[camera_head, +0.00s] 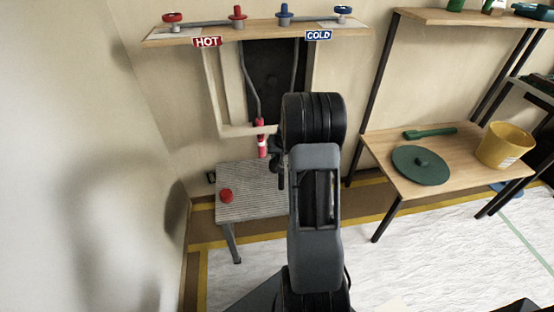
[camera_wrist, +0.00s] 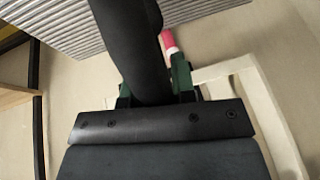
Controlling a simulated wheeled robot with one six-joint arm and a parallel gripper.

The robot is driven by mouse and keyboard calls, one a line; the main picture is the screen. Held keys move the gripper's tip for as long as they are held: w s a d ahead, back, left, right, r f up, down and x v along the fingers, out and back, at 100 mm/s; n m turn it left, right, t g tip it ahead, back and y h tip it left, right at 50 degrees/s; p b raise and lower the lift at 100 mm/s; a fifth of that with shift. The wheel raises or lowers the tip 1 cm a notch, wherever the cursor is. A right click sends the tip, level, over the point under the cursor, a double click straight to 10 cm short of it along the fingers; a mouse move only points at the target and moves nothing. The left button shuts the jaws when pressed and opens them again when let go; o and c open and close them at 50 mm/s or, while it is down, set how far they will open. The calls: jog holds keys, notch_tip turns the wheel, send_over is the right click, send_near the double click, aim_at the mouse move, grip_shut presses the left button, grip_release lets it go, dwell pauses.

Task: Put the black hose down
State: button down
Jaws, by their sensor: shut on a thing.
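The black hose (camera_wrist: 132,38) runs down from the top of the wrist view as a thick dark tube. My gripper (camera_wrist: 155,88) is shut on it, with green finger parts on both sides of the tube. The far end of the hose is out of the wrist view. In the head view, my arm covers most of the gripper and hose, and only small dark parts show beside the arm. The grey ribbed table (camera_head: 255,205) stands below and left of my arm; its ribbed top (camera_wrist: 60,18) also shows behind the hose. I cannot tell whether the hose touches it.
A red-tipped pipe (camera_head: 262,140) hangs close to my gripper from the HOT and COLD valve shelf (camera_head: 260,33). A red round object (camera_head: 226,196) sits on the ribbed table. A wooden table (camera_head: 465,170) at right carries a green disc (camera_head: 420,172) and a yellow bucket (camera_head: 504,146).

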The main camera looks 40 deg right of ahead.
jog(key=shift+f+b, duration=0.45)
jog(key=shift+f, duration=1.2)
jog(key=c, duration=0.9)
grip_release()
jog(key=shift+c, duration=0.2)
jog(key=p+v, duration=0.2)
jog(key=v, duration=0.9)
jog(key=s+a+r+n+g, duration=0.15)
jog(key=a+r, duration=0.25)
jog(key=a, duration=0.4)
jog(key=s+a+r+n+t, duration=0.1)
jog(key=s+a+r+n, duration=0.15)
jog(key=a, duration=0.45)
jog(key=s+a+r+n+g, duration=0.1)
jog(key=s+a+r, duration=0.1)
jog(key=s+a, duration=0.7)
jog(key=s, duration=0.3)
jog(key=shift+s+a+n, duration=0.25)
jog(key=shift+s+n, duration=0.05)
jog(key=shift+n, duration=0.1)
